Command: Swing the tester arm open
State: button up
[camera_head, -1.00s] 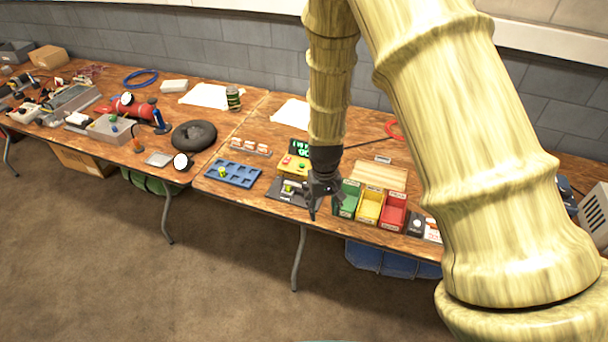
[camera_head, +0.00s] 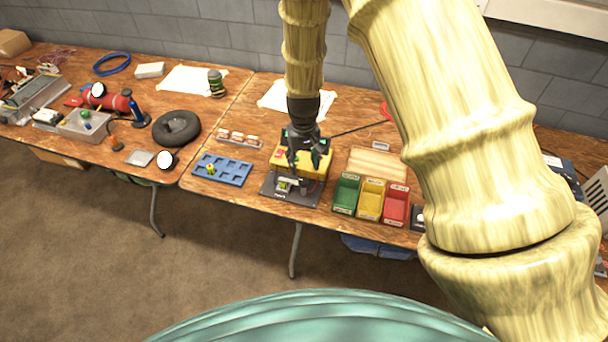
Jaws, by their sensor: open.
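The tester is a yellow box (camera_head: 317,165) with a dark base plate (camera_head: 307,193), on the right-hand table. A small grey and green part (camera_head: 284,186) sits on the base plate. My gripper (camera_head: 300,162) is open, pointing down, in front of the yellow box and over the plate. It covers the display and part of the box. The tester arm is too small and too covered to make out clearly. I cannot tell whether my fingers touch it.
A blue tray (camera_head: 222,171) with a small yellow-green piece lies left of the tester. Green (camera_head: 346,193), yellow (camera_head: 370,201) and red (camera_head: 396,207) bins stand close on its right. A strip with several white-topped pieces (camera_head: 240,138) lies behind the tray.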

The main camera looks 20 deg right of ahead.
aim_at(304, 180)
jog(key=shift+f+p, duration=1.15)
jog(key=shift+f, duration=2.8)
grip_shut()
